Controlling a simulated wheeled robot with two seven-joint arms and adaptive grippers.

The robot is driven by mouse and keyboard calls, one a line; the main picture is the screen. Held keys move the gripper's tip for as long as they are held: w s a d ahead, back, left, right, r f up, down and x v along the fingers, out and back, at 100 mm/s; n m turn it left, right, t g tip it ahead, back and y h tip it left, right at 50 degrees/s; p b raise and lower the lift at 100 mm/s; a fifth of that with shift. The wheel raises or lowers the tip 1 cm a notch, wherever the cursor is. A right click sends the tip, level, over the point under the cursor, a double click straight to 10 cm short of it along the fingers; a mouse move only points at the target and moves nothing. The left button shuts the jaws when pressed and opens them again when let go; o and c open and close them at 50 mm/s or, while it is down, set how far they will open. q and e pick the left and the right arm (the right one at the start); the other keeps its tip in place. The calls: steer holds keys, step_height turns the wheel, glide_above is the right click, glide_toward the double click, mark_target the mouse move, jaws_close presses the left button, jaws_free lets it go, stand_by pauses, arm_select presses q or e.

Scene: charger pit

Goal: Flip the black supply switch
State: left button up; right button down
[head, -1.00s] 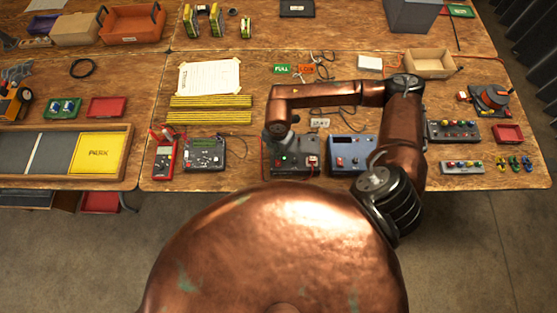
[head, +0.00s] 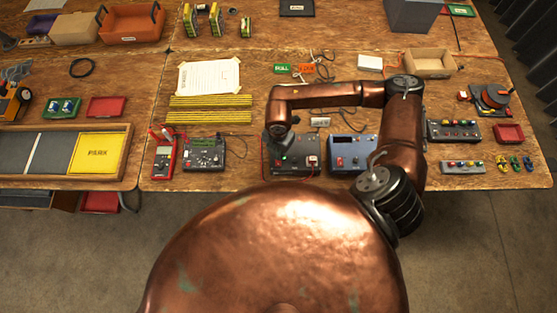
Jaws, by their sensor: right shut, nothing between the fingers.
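The black supply (head: 295,170) is a dark box near the front edge of the table, left of the blue supply (head: 349,152). A small green light shows on its face, and a small pale and red switch (head: 313,161) sits at its right side. My right gripper (head: 277,136) is shut and empty, pointing down over the left back part of the black supply. It covers that part, and I cannot tell whether its tips touch the box. My left gripper is not in view.
A red multimeter (head: 164,160) and a grey meter (head: 204,153) lie to the left. My right forearm passes over loose cables behind the supplies.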

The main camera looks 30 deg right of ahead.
steer(key=shift+f+b, duration=0.45)
steer(key=shift+f, duration=0.3)
steer(key=shift+r, duration=0.1)
stand_by(0.3)
steer(key=shift+r+p, duration=2.5)
steer(key=shift+r, duration=1)
steer(key=shift+f, duration=0.1)
